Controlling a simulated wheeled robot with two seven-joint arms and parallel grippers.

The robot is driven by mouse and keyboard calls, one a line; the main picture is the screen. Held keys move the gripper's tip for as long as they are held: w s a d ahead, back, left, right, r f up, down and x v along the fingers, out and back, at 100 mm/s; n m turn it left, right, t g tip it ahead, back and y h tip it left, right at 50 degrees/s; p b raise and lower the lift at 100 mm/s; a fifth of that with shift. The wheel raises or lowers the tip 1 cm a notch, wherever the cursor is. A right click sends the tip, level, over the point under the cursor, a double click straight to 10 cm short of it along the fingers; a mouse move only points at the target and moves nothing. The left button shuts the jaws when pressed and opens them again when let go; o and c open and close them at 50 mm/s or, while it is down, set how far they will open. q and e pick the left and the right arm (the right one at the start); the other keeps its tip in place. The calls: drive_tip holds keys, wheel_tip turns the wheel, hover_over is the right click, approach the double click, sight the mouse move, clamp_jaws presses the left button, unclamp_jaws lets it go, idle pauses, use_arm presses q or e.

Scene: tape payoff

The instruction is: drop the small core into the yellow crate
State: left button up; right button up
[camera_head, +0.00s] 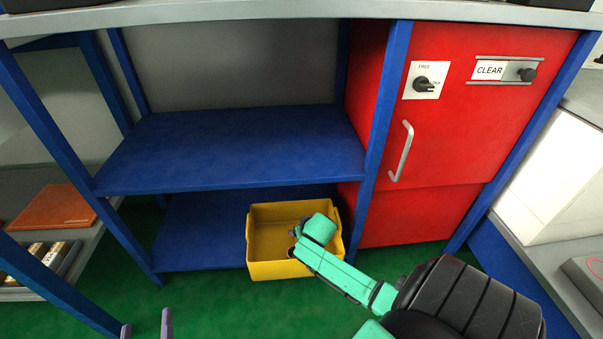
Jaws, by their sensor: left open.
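The yellow crate (280,270) stands low at the front of the blue shelf unit, beside the red cabinet. My right arm, teal and black, reaches in from the lower right, and its far end is over the crate, covering part of its inside. My right gripper's fingers cannot be made out. My left gripper (146,330) shows only as two grey-purple fingertips at the bottom edge, apart and with nothing visible between them. It is to the lower left of the crate. I cannot make out the small core.
A blue shelf (235,145) is above the crate and its upright (382,120) is close by. The red cabinet (440,130) has a handle and a knob. An orange board (52,207) lies on a side shelf at left. Green floor (215,300) is open in front.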

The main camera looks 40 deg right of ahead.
use_arm(q)
drive_tip(key=shift+w+r, duration=0.25)
drive_tip(key=shift+r, duration=0.25)
use_arm(e)
drive_tip(key=shift+f, duration=0.1)
use_arm(q)
drive_tip(key=shift+w+r+t, duration=0.15)
drive_tip(key=shift+r+t, duration=0.15)
drive_tip(key=shift+r, duration=0.05)
use_arm(e)
drive_tip(key=shift+f, duration=0.1)
use_arm(q)
drive_tip(key=shift+a+r, duration=0.1)
drive_tip(key=shift+r, duration=0.05)
use_arm(e)
drive_tip(key=shift+f, duration=0.1)
use_arm(q)
drive_tip(key=shift+w+r+t, duration=0.3)
drive_tip(key=shift+w+r, duration=0.15)
drive_tip(key=shift+r, duration=0.3)
use_arm(e)
drive_tip(key=shift+f, duration=0.25)
use_arm(q)
drive_tip(key=shift+r, duration=0.15)
